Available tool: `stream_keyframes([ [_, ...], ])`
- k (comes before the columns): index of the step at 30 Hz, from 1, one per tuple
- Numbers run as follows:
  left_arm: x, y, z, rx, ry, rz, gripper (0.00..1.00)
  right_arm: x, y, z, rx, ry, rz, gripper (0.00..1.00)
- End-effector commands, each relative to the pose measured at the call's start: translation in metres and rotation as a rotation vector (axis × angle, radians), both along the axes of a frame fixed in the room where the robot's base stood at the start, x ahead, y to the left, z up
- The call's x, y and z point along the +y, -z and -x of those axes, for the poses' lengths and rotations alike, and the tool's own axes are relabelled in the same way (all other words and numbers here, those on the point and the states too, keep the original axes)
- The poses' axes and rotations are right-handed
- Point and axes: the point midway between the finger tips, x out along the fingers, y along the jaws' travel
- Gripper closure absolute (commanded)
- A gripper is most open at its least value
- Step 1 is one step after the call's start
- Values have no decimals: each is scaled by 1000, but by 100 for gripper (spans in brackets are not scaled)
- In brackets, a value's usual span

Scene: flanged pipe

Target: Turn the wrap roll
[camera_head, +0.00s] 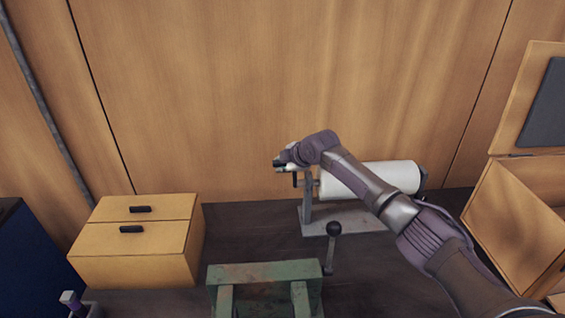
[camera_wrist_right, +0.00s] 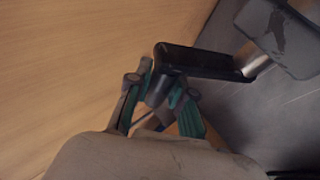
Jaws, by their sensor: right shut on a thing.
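The white wrap roll (camera_head: 372,178) lies level on a grey metal stand (camera_head: 345,221) at the back of the dark bench. My right arm crosses in front of part of it. My right gripper (camera_head: 282,163) is at the roll's left end. In the right wrist view, the right gripper (camera_wrist_right: 159,100) is shut on the black crank handle (camera_wrist_right: 196,60), its green-padded fingers on either side of the handle's end. The crank joins a metal shaft (camera_wrist_right: 258,64) to the right. My left gripper does not clearly show in the head view.
A two-drawer wooden box (camera_head: 138,240) stands at left. A green metal frame (camera_head: 264,272) and a black-knobbed lever (camera_head: 333,240) are in front of the stand. An open wooden box (camera_head: 512,215) is at right. A wooden wall (camera_head: 240,90) rises close behind.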

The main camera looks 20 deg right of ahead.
Motion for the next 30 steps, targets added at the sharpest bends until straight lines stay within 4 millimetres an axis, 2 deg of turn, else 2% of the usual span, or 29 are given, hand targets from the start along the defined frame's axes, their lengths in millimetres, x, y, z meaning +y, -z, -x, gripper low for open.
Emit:
stream_keyframes([
  [12, 0, 0, 0, 0, -1, 0, 35, 0, 1, 0, 8, -1, -1, 100],
  [13, 0, 0, 0, 0, -1, 0, 35, 0, 1, 0, 8, -1, -1, 76],
  [17, 0, 0, 0, 0, -1, 0, 35, 0, 1, 0, 8, -1, -1, 54],
  [30, 2, 0, 2, 2, 0, -2, 35, -3, -4, 4, 6, 0, -2, 52],
])
